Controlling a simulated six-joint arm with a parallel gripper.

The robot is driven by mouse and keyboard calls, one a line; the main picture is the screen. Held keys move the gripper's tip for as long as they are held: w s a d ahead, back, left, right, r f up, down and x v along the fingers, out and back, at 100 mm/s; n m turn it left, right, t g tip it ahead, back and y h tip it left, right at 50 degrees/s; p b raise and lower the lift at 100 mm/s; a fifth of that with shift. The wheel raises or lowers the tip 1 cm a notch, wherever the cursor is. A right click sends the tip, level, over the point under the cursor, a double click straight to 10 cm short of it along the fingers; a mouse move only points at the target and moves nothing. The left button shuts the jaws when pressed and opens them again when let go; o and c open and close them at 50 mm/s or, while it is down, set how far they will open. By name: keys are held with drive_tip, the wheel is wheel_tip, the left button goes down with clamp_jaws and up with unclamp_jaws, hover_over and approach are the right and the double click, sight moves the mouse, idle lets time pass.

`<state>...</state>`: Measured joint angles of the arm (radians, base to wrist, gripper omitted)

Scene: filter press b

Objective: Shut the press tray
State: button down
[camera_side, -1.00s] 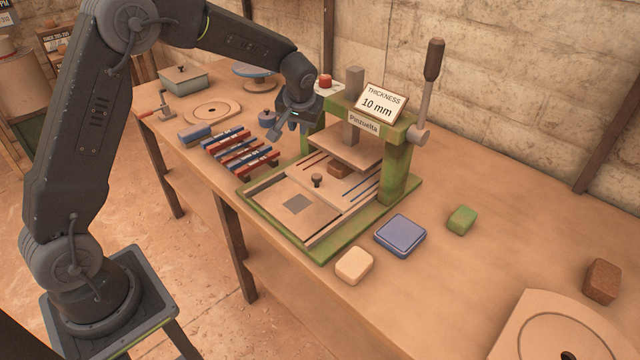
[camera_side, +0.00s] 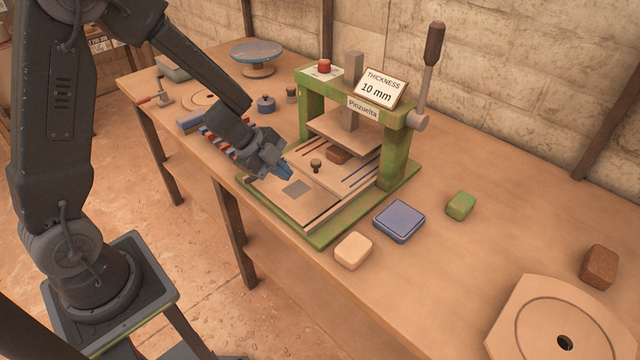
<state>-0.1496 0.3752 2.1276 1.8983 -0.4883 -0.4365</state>
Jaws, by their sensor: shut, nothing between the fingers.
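The green-framed press (camera_side: 396,165) stands on the bench with its lever (camera_side: 431,65) upright. Its wooden tray (camera_side: 305,210) is slid out towards the front left, with a dark knob (camera_side: 316,165) and a grey square patch on top. A brown block (camera_side: 338,156) sits under the raised upper plate (camera_side: 341,131). My gripper (camera_side: 286,174) is shut and empty, over the left part of the tray, near the grey patch. I cannot tell whether its tips touch the tray.
A blue box (camera_side: 399,221), a cream block (camera_side: 353,250) and a green block (camera_side: 461,205) lie right of the press. Red and blue bars lie behind my gripper, partly hidden. A red button (camera_side: 324,66) tops the press's left post.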

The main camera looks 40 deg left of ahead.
sight(338, 181)
drive_tip(key=x, duration=0.8)
drive_tip(key=w, duration=0.3)
drive_tip(key=shift+w+d+f, duration=0.15)
drive_tip(key=shift+d+f, duration=0.05)
drive_tip(key=shift+f, duration=0.2)
drive_tip(key=shift+w, duration=0.6)
drive_tip(key=shift+w+r, duration=0.1)
drive_tip(key=shift+w, duration=2.1)
